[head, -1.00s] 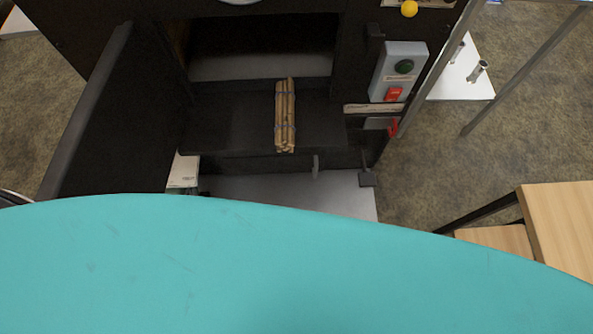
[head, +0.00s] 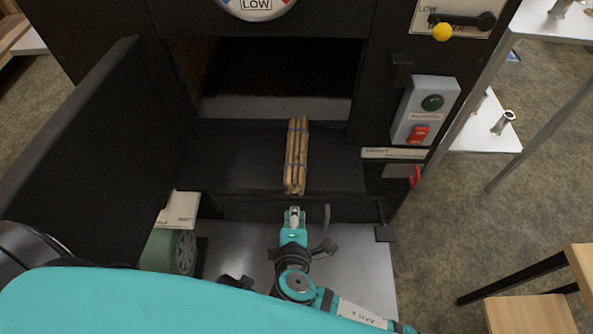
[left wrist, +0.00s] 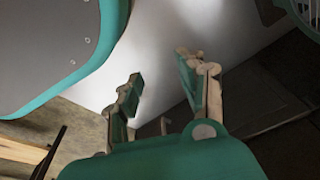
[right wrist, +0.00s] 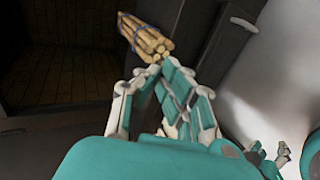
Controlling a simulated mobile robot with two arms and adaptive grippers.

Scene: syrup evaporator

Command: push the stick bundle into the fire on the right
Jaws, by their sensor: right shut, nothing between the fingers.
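The stick bundle (head: 297,155), tan sticks tied with blue bands, lies on the dark ledge (head: 235,160) in front of the open firebox (head: 285,75). Its long side points into the opening. My right gripper (head: 294,213) is shut and empty, just short of the bundle's near end; a small gap seems to remain. In the right wrist view the bundle (right wrist: 147,38) shows beyond the closed fingertips (right wrist: 152,75). My left gripper (left wrist: 160,85) has its fingers apart with nothing between them, over a pale surface. I cannot make it out clearly in the head view.
An open dark door (head: 95,135) stands left of the ledge. A switch box (head: 425,110) with green and red buttons is on the right. A yellow-knobbed lever (head: 443,32) sits above it. A wooden table (head: 540,310) stands at lower right.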

